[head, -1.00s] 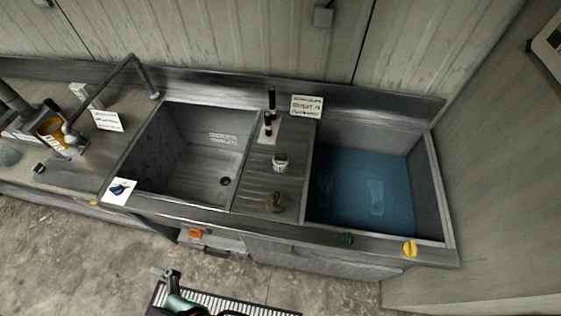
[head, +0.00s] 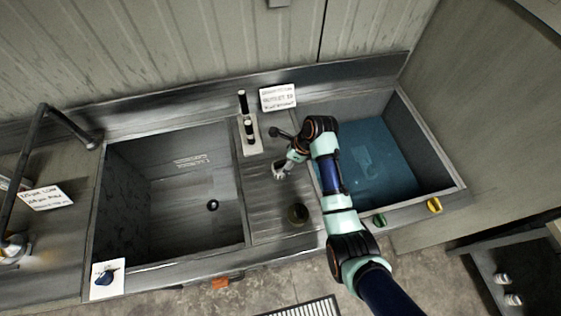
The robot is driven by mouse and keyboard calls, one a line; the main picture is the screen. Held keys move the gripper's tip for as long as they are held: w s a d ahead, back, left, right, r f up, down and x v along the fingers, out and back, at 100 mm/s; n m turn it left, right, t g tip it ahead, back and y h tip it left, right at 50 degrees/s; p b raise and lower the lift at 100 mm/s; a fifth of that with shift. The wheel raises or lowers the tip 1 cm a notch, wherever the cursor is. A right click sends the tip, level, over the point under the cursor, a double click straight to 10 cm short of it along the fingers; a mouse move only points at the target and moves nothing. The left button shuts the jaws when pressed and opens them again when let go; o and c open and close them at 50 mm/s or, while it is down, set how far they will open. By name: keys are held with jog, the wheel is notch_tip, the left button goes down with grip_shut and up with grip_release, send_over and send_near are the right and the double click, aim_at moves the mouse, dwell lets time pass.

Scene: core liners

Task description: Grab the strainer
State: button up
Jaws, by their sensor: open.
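My gripper (head: 281,170) is over the ridged drainboard between the two basins, reaching in from the right with its fingers pointing down-left. It is open, but its fingertips are small and hard to make out. A small pale item stood on this part of the drainboard; my gripper now covers or nearly covers that spot, and I cannot tell whether they touch. I cannot tell which of the two is the strainer.
An empty basin (head: 128,215) lies left, and a basin of blue water (head: 372,160) lies right under my arm. A holder with dark upright handles (head: 249,132) and a sign (head: 278,97) stand behind. Green (head: 379,220) and yellow (head: 434,205) knobs are at the front right.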

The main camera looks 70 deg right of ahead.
aim_at(281, 162)
jog(key=shift+f, duration=0.5)
jog(key=x, duration=0.2)
jog(key=b+x, duration=0.1)
jog(key=x, duration=0.1)
jog(key=s+x, duration=0.1)
jog(key=x, duration=0.1)
jog(key=shift+w+f+b, duration=0.1)
jog(key=shift+f+b, duration=0.15)
jog(key=shift+b, duration=0.05)
jog(key=shift+w+f, duration=0.25)
jog(key=shift+f, duration=0.05)
jog(key=c, duration=1.3)
notch_tip(281, 162, up, 20)
jog(key=p, duration=0.3)
